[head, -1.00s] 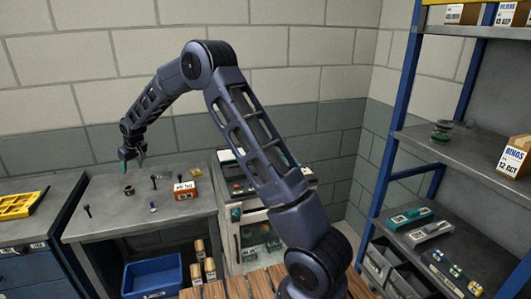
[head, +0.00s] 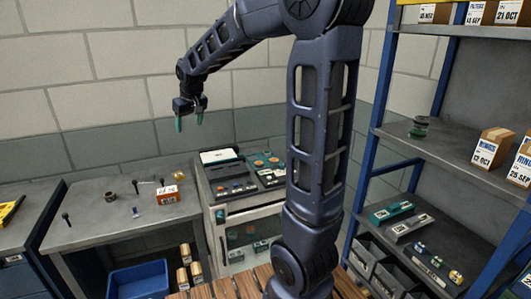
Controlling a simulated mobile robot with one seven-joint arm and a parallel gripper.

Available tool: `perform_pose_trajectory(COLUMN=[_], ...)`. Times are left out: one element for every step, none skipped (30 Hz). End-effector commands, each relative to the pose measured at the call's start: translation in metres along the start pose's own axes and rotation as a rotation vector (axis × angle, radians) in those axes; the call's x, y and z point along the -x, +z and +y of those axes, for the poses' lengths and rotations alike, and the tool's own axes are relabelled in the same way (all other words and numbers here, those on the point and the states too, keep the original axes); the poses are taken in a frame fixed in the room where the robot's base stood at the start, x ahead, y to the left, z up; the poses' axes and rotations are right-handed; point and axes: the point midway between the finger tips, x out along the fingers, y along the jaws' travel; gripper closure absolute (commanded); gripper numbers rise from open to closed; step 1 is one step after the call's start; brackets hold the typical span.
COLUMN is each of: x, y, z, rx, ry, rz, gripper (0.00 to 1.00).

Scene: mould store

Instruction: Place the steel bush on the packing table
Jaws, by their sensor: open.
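A short, dark, hollow round part (head: 111,197), possibly the steel bush, sits on the grey table (head: 85,228) at the left; its metal is hard to tell at this size. Whether this table is the packing table I cannot tell, as no label for it shows. My gripper (head: 190,124) is open, with nothing between its teal fingertips. It hangs fingers down, well above table height, in front of the wall, up and to the right of the round part.
Dark bolts (head: 66,218) and an orange labelled box (head: 167,195) share the table. A blue bin (head: 138,280) is below. A white cabinet (head: 240,235) carries trays. The blue-framed shelf unit (head: 362,150) at right holds boxes and a dark round stack (head: 418,127).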

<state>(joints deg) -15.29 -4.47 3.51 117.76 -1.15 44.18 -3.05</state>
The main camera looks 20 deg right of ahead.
Motion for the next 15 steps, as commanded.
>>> perform_pose_trajectory(x=[0.013,0.019,0.028,0.033,0.038,0.045,0.051,0.055,0.061,0.066,0.07,0.075,0.079,0.082,0.086], y=[0.016,0.025,0.038,0.047,0.057,0.07,0.079,0.089,0.102,0.113,0.122,0.136,0.146,0.156,0.17], z=[0.009,0.014,0.019,0.023,0.027,0.032,0.035,0.038,0.042,0.044,0.046,0.049,0.051,0.052,0.054], rx=[-0.02,-0.032,-0.047,-0.058,-0.069,-0.085,-0.096,-0.108,-0.124,-0.135,-0.146,-0.162,-0.174,-0.185,-0.2], ry=[0.009,0.014,0.019,0.024,0.028,0.033,0.037,0.041,0.047,0.05,0.054,0.059,0.063,0.066,0.071], rz=[0.004,0.004,0.003,0.003,0.002,0.002,0.003,0.002,0.002,0.001,0.003,0.002,0.001,0.001,0.002], gripper=[0.33,0.33,0.33,0.33,0.33,0.33,0.33,0.33,0.33,0.33,0.33,0.33,0.33,0.33,0.33])
